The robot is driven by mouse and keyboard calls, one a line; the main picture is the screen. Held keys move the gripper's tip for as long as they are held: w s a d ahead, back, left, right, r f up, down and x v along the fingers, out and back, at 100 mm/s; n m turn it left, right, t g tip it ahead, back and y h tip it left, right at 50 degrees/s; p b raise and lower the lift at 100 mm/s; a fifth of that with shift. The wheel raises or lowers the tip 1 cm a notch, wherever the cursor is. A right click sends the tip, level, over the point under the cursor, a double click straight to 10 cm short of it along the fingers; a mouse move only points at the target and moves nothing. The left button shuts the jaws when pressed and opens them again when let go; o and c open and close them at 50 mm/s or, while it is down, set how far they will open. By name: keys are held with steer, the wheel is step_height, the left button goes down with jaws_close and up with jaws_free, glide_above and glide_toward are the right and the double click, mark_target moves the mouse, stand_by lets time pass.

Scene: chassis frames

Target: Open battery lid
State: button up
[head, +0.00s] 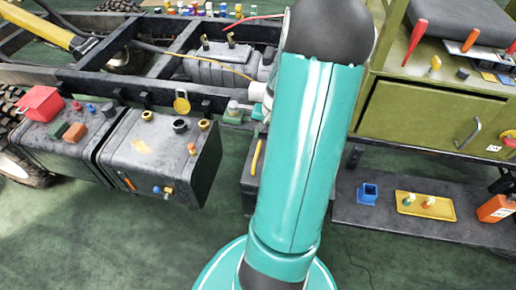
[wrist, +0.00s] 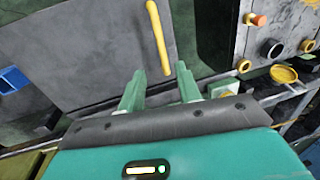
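The battery box (head: 248,183) is a dark box low beside the chassis, largely hidden behind my arm in the head view. In the wrist view its flat grey lid (wrist: 105,50) fills the upper left and middle, with a long yellow handle (wrist: 158,38) on it. My gripper (wrist: 160,69) has its two green fingers apart with nothing held. The handle's near end shows between the fingertips; I cannot tell the depth gap. In the head view the handle (head: 256,157) is a thin yellow strip below my gripper (head: 240,112). The lid lies closed.
A black tank (head: 150,165) with several caps stands left of the box, under the chassis rails. A green cabinet (head: 425,112) stands at right. Its lower shelf holds a blue bin (head: 367,193) and a yellow tray (head: 425,206). Open green floor lies in front.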

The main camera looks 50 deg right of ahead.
mark_target(257, 152)
steer(key=f, duration=0.3)
steer(key=w+f, duration=0.1)
steer(key=f, duration=0.2)
steer(key=w+f, duration=0.1)
steer(key=f, duration=0.2)
steer(key=shift+a, duration=0.35)
steer(key=shift+s, duration=0.1)
jaws_close()
